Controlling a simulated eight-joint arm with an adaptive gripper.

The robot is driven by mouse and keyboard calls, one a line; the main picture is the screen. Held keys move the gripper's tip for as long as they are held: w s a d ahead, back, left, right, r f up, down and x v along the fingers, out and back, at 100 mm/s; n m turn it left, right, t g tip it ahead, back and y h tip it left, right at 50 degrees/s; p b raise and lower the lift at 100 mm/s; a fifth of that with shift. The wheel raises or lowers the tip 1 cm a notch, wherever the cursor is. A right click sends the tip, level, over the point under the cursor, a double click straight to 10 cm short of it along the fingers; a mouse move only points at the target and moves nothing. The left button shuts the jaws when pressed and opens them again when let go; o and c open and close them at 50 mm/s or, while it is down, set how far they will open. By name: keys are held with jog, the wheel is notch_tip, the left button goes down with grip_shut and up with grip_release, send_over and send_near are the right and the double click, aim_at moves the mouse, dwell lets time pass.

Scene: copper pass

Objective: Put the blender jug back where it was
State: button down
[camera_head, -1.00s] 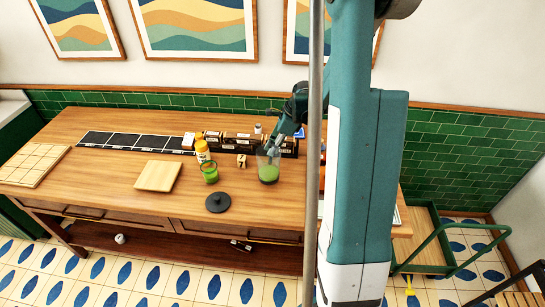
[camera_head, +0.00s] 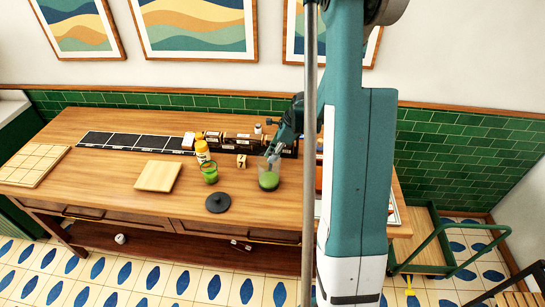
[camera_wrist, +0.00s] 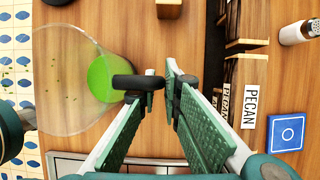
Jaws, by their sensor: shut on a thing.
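The blender jug (camera_head: 268,181) is clear with green liquid at its bottom and sits at or just above the wooden counter; I cannot tell if it touches. In the wrist view the jug (camera_wrist: 103,78) shows its wide clear rim at the left and its dark handle reaching between my fingers. My gripper (camera_wrist: 160,84) is shut on that handle. A round black lid (camera_head: 218,203) lies on the counter in front and to the left.
A wooden board (camera_head: 158,176) lies farther left. Labelled boxes (camera_wrist: 246,90), one marked PECAN, stand behind. A small numbered block (camera_head: 241,161) is close behind the jug.

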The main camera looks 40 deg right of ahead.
jog(key=shift+f, duration=0.15)
jog(key=c, duration=2.5)
grip_release()
jog(key=v, duration=1.2)
jog(key=shift+w+a, duration=0.1)
